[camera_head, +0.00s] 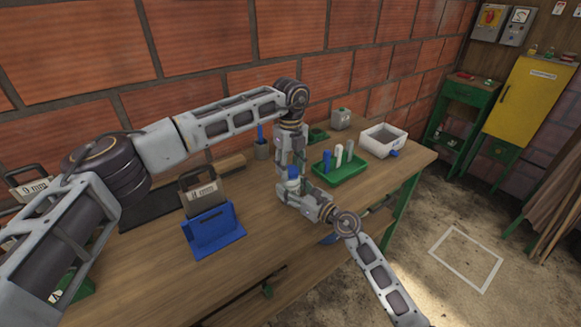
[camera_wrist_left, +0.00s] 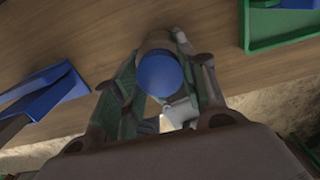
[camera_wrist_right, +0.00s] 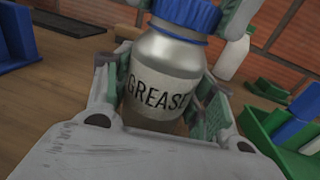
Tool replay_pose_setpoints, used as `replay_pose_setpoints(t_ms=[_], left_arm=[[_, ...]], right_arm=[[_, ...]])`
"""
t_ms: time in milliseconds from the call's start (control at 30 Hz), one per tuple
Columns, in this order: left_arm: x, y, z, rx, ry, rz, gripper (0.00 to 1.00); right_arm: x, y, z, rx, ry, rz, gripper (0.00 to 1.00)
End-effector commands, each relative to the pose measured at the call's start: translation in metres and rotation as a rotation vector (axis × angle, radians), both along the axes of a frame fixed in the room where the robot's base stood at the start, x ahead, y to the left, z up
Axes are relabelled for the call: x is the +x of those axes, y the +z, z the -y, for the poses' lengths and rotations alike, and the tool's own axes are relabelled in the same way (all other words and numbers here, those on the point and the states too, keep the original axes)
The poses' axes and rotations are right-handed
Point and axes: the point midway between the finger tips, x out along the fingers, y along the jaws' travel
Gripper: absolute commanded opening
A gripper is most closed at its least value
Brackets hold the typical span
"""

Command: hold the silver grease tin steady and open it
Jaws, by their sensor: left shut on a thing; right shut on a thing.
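The grease tin (camera_wrist_right: 165,65) is a silver jar with a white GREASE label and a blue lid (camera_wrist_right: 188,14). It stands upright over the workbench; whether its base touches the wood is hidden. My right gripper (camera_wrist_right: 160,85) is shut around the tin's body, a finger on each side. My left gripper (camera_head: 292,158) comes from above and is shut on the blue lid, which shows from the top in the left wrist view (camera_wrist_left: 161,76). In the head view the lid (camera_head: 293,172) is a small blue spot between my grippers. The lid appears seated on the tin.
On the workbench (camera_head: 255,268), a green tray (camera_head: 341,177) with upright blue, white and green items stands close right of the tin. A white bin (camera_head: 370,143) is farther right. A blue holder (camera_head: 214,231) stands left. A brick wall (camera_head: 205,45) rises behind.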

Motion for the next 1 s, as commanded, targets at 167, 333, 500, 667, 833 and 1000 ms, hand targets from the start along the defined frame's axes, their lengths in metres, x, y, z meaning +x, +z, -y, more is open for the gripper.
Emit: replay_pose_setpoints(t_ms=[167, 333, 500, 667, 833, 1000], left_arm=[[0.0012, 0.0005, -0.0006, 0.0, 0.146, 0.003, 0.14], [0.0012, 0.0005, -0.0007, 0.0, 0.286, 0.003, 0.14], [0.0012, 0.0006, -0.0007, -0.001, 0.424, 0.003, 0.14], [0.0013, 0.0008, -0.0008, -0.001, 0.555, 0.003, 0.14], [0.0014, 0.0009, -0.0008, -0.001, 0.695, 0.003, 0.14], [0.0014, 0.0009, -0.001, -0.001, 0.816, 0.003, 0.14]], right_arm=[[-0.0008, 0.0, -0.001, 0.0, 0.002, 0.0, 0.0], [-0.0008, 0.0, -0.0011, 0.0, 0.003, 0.0, 0.0], [-0.0009, 0.0, -0.0011, 0.0, 0.003, 0.0, 0.0], [-0.0008, 0.0, -0.0011, 0.0, 0.003, 0.0, 0.0], [-0.0009, -0.0001, -0.0012, 0.0, 0.003, 0.0, 0.0], [-0.0009, -0.0001, -0.0012, 0.0, 0.003, 0.0, 0.0]])
